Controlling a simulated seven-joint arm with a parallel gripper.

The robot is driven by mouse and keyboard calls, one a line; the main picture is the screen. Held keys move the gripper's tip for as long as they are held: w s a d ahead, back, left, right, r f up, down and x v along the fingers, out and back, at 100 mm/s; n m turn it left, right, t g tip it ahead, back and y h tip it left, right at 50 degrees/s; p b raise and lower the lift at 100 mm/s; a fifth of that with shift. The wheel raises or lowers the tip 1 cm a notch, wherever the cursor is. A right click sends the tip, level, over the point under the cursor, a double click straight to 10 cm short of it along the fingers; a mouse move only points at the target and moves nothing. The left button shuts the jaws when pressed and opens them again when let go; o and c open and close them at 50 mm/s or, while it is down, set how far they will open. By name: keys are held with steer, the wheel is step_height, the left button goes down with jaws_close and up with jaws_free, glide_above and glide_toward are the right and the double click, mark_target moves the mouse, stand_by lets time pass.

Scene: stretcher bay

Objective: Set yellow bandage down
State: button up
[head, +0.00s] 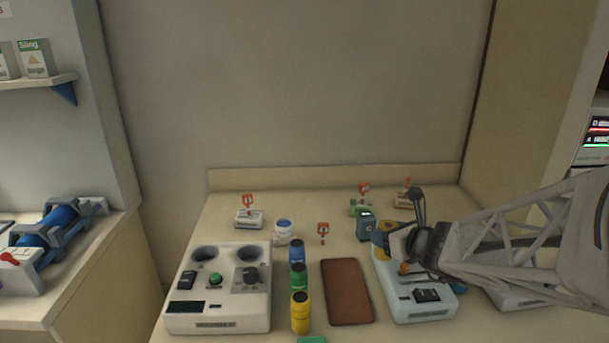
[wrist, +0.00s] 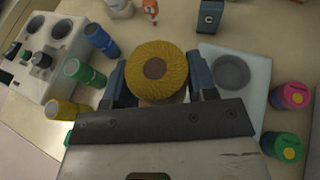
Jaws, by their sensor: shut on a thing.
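The yellow bandage (wrist: 155,72) is a round textured roll with a brown core, held between the two blue fingers of my gripper (wrist: 158,82) in the wrist view. In the head view the yellow bandage (head: 381,239) shows partly, behind my gripper (head: 396,238), over the pale device at the right. My gripper is shut on it. A pale plate with a round grey recess (wrist: 232,71) lies just right of the bandage in the wrist view. Whether the bandage touches anything below is hidden.
A white device (head: 220,290) with two round wells stands at the left. Blue, green and yellow cylinders (head: 300,312) stand in a row beside it. A brown pad (head: 346,291) lies mid-table. A dark block marked C (wrist: 209,17) stands behind. Pink and green cylinders (wrist: 290,96) stand at the right.

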steer(key=w+d, duration=0.4)
steer(key=w, duration=0.4)
steer(key=w+d+f+n+y, duration=0.1)
steer(key=w+d, duration=0.4)
steer(key=w, duration=0.3)
steer(key=w+d+f+g, duration=0.1)
steer(key=w+d, duration=0.4)
steer(key=w, duration=0.3)
steer(key=shift+w+f, duration=0.15)
steer(key=shift+w, duration=0.15)
step_height(320, 180, down, 6)
steer(key=shift+f, duration=0.15)
steer(key=shift+f, duration=1.85)
steer(key=shift+f, duration=0.2)
steer(key=o, duration=0.9)
steer(key=shift+o, duration=0.2)
